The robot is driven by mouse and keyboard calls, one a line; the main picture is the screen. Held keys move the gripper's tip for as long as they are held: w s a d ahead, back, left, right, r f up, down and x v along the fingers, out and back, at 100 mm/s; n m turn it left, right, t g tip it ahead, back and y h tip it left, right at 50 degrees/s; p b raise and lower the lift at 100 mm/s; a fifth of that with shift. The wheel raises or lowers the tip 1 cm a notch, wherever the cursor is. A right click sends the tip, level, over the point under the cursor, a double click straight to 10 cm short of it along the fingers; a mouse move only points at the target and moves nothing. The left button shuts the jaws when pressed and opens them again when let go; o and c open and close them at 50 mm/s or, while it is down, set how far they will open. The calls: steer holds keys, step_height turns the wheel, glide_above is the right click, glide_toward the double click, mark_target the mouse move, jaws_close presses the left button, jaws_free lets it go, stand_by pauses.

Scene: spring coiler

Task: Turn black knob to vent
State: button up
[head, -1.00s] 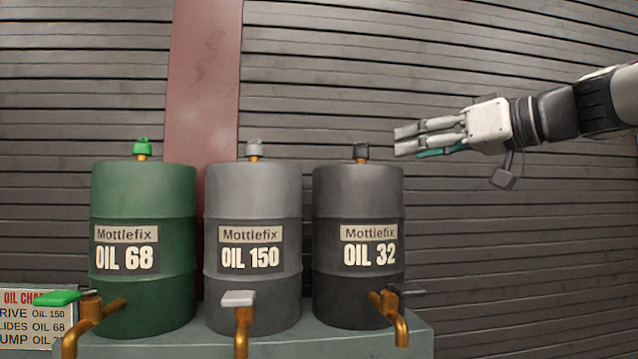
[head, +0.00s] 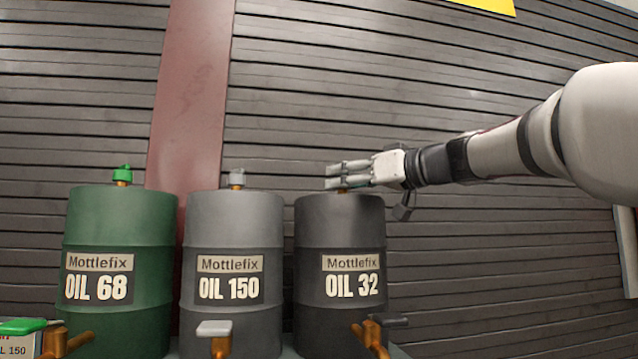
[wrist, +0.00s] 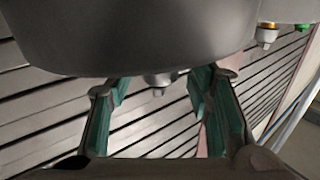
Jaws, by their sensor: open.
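The black drum (head: 340,235) labelled OIL 32 stands at the right of the row. My gripper (head: 329,176) reaches in from the right, level, with its fingers over the drum's top. In the head view the fingers hide the black knob, and only a bit of brass stem shows under them. The wrist view looks upside down: the drum (wrist: 140,35) fills the top, and the black knob (wrist: 158,82) shows between the two spread green-padded fingers. I see no clear contact with it. Which mark the knob faces cannot be read.
A grey OIL 150 drum (head: 235,240) with a grey knob (head: 237,178) stands left of it. A green OIL 68 drum (head: 120,240) with a green knob (head: 121,173) is farther left. Taps sit in front below. A slatted wall (head: 480,80) is behind.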

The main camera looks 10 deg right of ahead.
steer(key=shift+x, duration=0.8)
steer(key=shift+c, duration=0.2)
jaws_close()
